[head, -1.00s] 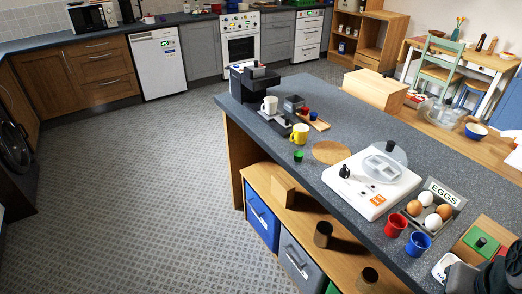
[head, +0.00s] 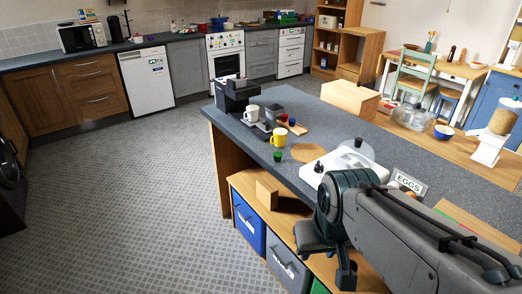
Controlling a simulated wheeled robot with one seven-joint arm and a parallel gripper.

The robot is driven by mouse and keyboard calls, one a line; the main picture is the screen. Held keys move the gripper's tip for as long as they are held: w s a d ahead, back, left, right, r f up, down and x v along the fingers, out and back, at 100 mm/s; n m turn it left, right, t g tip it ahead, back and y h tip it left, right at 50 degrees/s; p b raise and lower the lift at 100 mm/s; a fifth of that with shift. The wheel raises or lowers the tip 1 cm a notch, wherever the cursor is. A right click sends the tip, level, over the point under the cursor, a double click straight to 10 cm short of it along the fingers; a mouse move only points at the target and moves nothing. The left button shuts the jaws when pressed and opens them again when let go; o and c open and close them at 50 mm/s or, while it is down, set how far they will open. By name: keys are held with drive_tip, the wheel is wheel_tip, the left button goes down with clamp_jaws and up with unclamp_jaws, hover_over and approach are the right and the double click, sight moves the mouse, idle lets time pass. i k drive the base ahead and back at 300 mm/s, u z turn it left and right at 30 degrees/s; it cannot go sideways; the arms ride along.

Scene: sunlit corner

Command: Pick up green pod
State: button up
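The green pod (head: 278,156) is a small dark green piece on the grey worktop, close to its left edge and just below the yellow mug (head: 278,137). It stands clear, with nothing touching it that I can see. My gripper (head: 329,262) hangs at the end of my arm, beside the front edge of the worktop, well below and to the right of the pod. Its fingers are dark and seen at an angle, so their opening is unclear. I see nothing held in it.
A coffee machine (head: 236,95), a white mug (head: 251,113) and a wooden tray (head: 295,128) with pods stand behind the pod. A round cork mat (head: 307,153) lies to its right. Open floor lies left.

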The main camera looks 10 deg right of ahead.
sight(277, 155)
drive_tip(key=k, duration=0.6)
drive_tip(key=u, duration=0.7)
drive_tip(key=i, duration=1.7)
drive_tip(key=z, duration=0.8)
drive_tip(key=i, duration=0.35)
drive_tip(key=z, duration=0.15)
